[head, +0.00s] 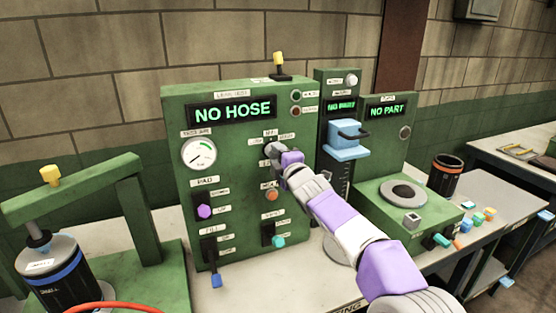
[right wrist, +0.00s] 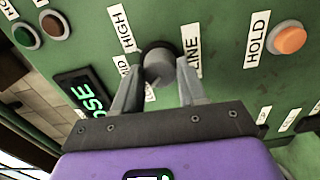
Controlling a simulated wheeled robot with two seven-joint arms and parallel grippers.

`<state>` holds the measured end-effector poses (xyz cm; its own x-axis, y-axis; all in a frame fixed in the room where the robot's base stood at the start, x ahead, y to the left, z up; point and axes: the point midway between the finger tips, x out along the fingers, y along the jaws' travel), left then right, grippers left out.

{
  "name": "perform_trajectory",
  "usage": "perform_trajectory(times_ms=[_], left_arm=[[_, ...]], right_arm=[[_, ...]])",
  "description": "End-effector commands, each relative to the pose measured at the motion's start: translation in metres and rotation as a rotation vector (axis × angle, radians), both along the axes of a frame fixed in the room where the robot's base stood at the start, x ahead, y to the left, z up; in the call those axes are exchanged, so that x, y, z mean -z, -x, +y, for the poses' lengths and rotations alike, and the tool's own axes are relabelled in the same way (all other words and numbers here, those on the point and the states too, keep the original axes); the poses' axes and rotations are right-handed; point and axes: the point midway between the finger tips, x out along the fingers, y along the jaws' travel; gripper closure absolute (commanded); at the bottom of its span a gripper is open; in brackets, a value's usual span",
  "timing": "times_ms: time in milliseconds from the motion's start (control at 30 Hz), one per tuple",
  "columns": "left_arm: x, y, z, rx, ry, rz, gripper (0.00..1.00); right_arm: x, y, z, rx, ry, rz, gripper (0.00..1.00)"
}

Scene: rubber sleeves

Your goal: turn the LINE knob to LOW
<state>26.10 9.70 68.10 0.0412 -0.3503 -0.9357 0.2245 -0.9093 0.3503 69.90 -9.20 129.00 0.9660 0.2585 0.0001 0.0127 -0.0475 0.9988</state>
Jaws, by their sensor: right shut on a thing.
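The LINE knob (right wrist: 158,66) is a grey round knob on the green LEAK TEST panel (head: 244,158), whose display reads NO HOSE. In the right wrist view, HIGH and MID labels are left of the knob and the LINE label (right wrist: 191,50) is right of it. My right gripper (head: 280,158) reaches the panel and covers most of the knob in the head view. In the right wrist view its two fingers (right wrist: 157,80) are shut on the knob, one on each side. My left gripper is not in view.
An orange HOLD button (right wrist: 291,39) sits close to the knob. A gauge (head: 199,153), a purple knob (head: 204,212) and levers share the panel. A green press (head: 75,190) stands at left. Stations reading NO PART and small coloured parts (head: 478,218) are at right.

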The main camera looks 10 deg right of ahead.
Motion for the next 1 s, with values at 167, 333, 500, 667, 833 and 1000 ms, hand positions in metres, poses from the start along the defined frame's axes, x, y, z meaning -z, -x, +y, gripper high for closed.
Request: perform_trajectory(times_ms=[167, 333, 500, 667, 833, 1000], left_arm=[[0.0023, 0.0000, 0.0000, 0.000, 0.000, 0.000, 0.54], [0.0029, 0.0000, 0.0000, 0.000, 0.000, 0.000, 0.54], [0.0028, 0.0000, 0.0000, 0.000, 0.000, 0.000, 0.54], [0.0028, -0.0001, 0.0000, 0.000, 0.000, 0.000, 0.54], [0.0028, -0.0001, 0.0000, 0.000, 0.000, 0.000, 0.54], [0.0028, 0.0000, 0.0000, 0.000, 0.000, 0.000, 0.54]], right_arm=[[-0.0002, 0.0000, 0.0001, 0.000, 0.045, -0.013, 0.89], [-0.0006, 0.0000, 0.0001, 0.000, 0.063, -0.018, 0.89], [-0.0008, 0.0000, 0.0000, 0.000, 0.064, -0.018, 0.89], [-0.0008, 0.0000, 0.0000, 0.000, 0.064, -0.018, 0.89], [-0.0007, 0.0000, 0.0000, 0.000, 0.063, -0.018, 0.37], [-0.0005, 0.0000, 0.0000, 0.000, 0.063, -0.018, 0.33]])
